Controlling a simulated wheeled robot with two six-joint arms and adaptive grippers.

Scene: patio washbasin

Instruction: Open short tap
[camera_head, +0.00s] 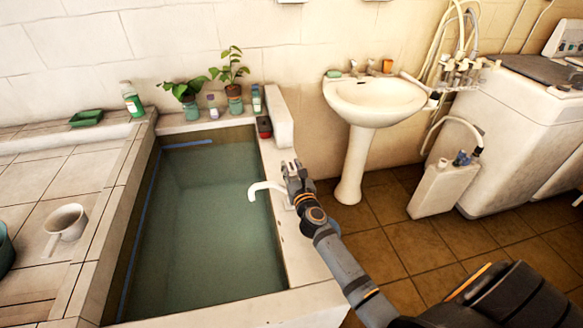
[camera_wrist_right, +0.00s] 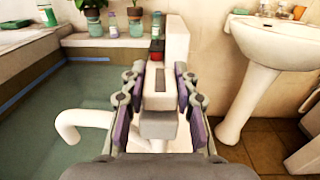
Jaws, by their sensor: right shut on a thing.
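The short tap has a white curved spout (camera_head: 262,187) that reaches left over the water from the basin's right wall. The spout also shows in the wrist view (camera_wrist_right: 82,119), left of the fingers. My right gripper (camera_head: 292,172) is at the tap, just right of the spout. In the wrist view its two fingers (camera_wrist_right: 158,88) stand on either side of a pale grey block-like part of the tap (camera_wrist_right: 158,124), shut on it. The gripper hides much of the tap's body and its base. My left gripper is not in view.
A water-filled basin (camera_head: 210,225) lies left of the tap. A red and black object (camera_head: 264,127), a plant pot (camera_head: 235,107) and bottles stand at its back edge. A white pedestal sink (camera_head: 372,108) stands behind on the right.

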